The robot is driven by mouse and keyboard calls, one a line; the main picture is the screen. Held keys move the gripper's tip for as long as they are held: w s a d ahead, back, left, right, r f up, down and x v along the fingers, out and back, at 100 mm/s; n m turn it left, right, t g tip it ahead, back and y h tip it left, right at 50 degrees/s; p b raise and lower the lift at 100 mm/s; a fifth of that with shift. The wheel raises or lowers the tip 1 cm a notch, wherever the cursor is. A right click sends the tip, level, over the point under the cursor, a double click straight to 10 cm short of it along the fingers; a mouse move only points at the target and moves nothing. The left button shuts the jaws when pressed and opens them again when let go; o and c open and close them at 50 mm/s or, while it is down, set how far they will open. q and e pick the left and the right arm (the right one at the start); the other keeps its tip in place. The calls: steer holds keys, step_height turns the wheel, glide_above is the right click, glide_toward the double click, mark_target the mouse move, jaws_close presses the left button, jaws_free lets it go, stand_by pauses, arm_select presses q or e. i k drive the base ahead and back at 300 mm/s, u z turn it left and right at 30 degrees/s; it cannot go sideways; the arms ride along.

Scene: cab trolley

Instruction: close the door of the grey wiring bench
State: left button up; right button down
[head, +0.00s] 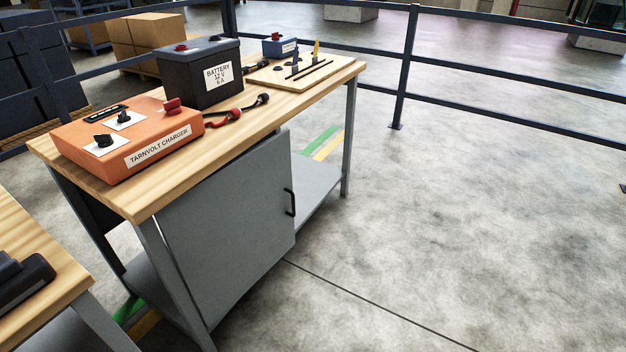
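The grey wiring bench has a wooden top (310,88) and grey legs, and stands left of centre in the head view. Its flat grey door (228,230) is under the top, on the side facing me. A black bar handle (290,203) is near the door's right edge. Neither of my grippers is in view, and nothing is seen touching the door.
An orange charger (128,138), a black battery (198,75) and a pale board (305,70) with small parts stand on top. Another wooden-topped table (60,275) with a dark object is at lower left. Dark railings (405,65) run behind.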

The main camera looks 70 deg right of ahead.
mark_target(222, 235)
steer(key=k, duration=0.95)
steer(key=z, duration=0.8)
steer(key=i, duration=0.65)
steer(key=z, duration=0.55)
steer(key=i, duration=0.75)
steer(key=u, duration=0.3)
